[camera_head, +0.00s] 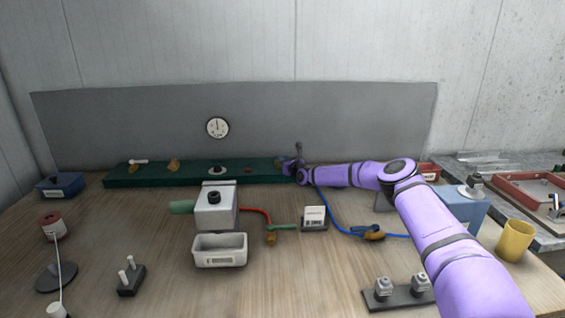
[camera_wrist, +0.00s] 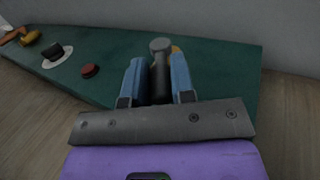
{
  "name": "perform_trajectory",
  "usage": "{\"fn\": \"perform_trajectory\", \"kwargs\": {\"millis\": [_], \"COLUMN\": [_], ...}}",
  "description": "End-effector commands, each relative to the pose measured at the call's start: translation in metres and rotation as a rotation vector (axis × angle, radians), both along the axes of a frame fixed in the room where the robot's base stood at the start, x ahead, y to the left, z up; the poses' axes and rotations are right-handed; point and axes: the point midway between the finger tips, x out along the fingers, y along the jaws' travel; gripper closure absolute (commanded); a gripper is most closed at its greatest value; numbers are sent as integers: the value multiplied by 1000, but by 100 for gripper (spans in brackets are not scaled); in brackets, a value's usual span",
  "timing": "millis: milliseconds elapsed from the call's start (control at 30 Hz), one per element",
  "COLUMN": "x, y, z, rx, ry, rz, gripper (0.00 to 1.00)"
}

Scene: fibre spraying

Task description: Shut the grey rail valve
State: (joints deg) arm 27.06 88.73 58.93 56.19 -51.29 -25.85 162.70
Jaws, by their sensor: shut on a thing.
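My gripper (camera_head: 289,164) is at the right end of the green rail (camera_head: 150,181), at the back of the table. In the wrist view its two blue fingers (camera_wrist: 159,76) are closed on the dark grey handle of the grey rail valve (camera_wrist: 161,62). A lighter grey round end tops the handle, and a bit of orange shows behind it. In the head view my gripper mostly hides this valve, so I cannot tell its angle to the rail there.
Left along the rail are a red button (camera_head: 248,170), a black knob (camera_head: 217,169), an orange fitting (camera_head: 174,165) and a white-handled valve (camera_head: 138,161). A grey panel (camera_head: 330,125) rises behind. A blue hose (camera_head: 335,222) runs below my arm.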

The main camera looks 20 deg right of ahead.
Motion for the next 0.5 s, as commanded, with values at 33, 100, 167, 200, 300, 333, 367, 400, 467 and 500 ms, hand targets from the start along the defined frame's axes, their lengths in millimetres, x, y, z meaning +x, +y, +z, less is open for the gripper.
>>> {"fn": "perform_trajectory", "kwargs": {"millis": [33,100,167,200,300,333,367,400,467,500], "x": [0,0,0,0,0,0,0,0,0,0], "y": [-2,-2,-2,-2,-1,-1,-1,-1,-1,-1], "z": [-1,-1,-1,-1,-1,-1,-1,-1,-1,-1], "rx": [0,1,1,1,0,1,1,1,0,0], "ry": [0,1,1,1,1,1,1,1,1,1], "rz": [6,18,26,31,40,41,43,44,46,46], "gripper": [100,100,100,100,100,100,100,100,100,100]}}
